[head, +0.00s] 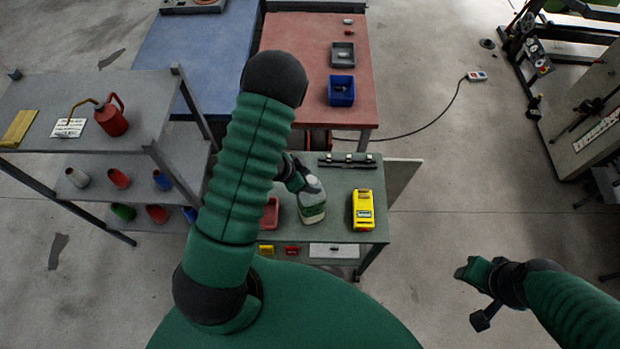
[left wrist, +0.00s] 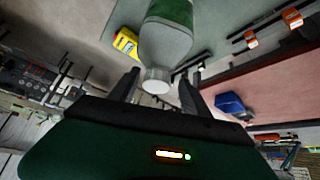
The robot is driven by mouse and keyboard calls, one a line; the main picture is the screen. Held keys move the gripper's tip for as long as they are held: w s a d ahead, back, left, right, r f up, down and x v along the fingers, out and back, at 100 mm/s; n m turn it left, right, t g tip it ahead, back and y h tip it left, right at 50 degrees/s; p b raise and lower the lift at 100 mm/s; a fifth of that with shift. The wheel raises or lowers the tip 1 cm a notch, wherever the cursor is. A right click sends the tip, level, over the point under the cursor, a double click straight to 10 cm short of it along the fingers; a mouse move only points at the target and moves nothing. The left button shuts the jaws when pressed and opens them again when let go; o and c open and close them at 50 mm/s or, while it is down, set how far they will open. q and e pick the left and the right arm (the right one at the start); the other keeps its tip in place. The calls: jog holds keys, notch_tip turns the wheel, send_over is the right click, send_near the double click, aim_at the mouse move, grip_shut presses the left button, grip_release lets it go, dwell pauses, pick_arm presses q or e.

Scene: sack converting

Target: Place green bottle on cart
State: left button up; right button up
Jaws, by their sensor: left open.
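The green bottle (head: 312,205), pale on top with a green lower part, appears upright on a green-topped table or cart (head: 340,205); whether its base touches the top I cannot tell for sure. In the left wrist view the bottle (left wrist: 167,40) has its pale cap toward my palm, between the spread fingers. My left gripper (head: 299,178) is open at the bottle's upper end, partly hidden by my arm; its fingers also show in the left wrist view (left wrist: 160,88). My right gripper (head: 472,293) is open and empty over the floor at the right.
A yellow device (head: 362,209) stands right of the bottle. A red tray (head: 270,213) lies left of it, and a black rail (head: 347,160) lies behind. A grey shelf (head: 62,95) with a red can (head: 112,118) stands left. A red-topped table (head: 315,70) is behind; open floor lies right.

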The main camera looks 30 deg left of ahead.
pick_arm(q)
jog(key=shift+s, duration=0.1)
jog(key=shift+a+r, duration=0.15)
jog(key=shift+a, duration=0.05)
jog(key=v, duration=0.5)
jog(key=shift+w+d+r+b, duration=0.15)
jog(key=shift+w+d+b, duration=0.1)
jog(key=shift+b, duration=0.15)
jog(key=v, duration=0.7)
jog(key=w+r+n+y, duration=0.2)
jog(key=w+r+y, duration=0.2)
jog(key=w, duration=0.1)
jog(key=s+d+r+n+g, duration=0.3)
jog(key=s+d+r+n, duration=0.1)
jog(key=s+d, duration=0.7)
jog(key=s+d+b+x, duration=0.1)
jog(key=s+b+x, duration=0.2)
jog(key=b+x, duration=1.6)
notch_tip(320, 180, down, 3)
jog(key=shift+w+r+h+b, duration=0.25)
jog(key=shift+h+b, duration=0.05)
jog(key=shift+b, duration=0.05)
pick_arm(e)
jog(key=s+x, duration=0.2)
jog(key=x, duration=0.8)
jog(key=s+f+x, duration=0.1)
jog(key=s+x, duration=0.1)
jog(key=x, duration=0.8)
jog(key=shift+s, duration=0.35)
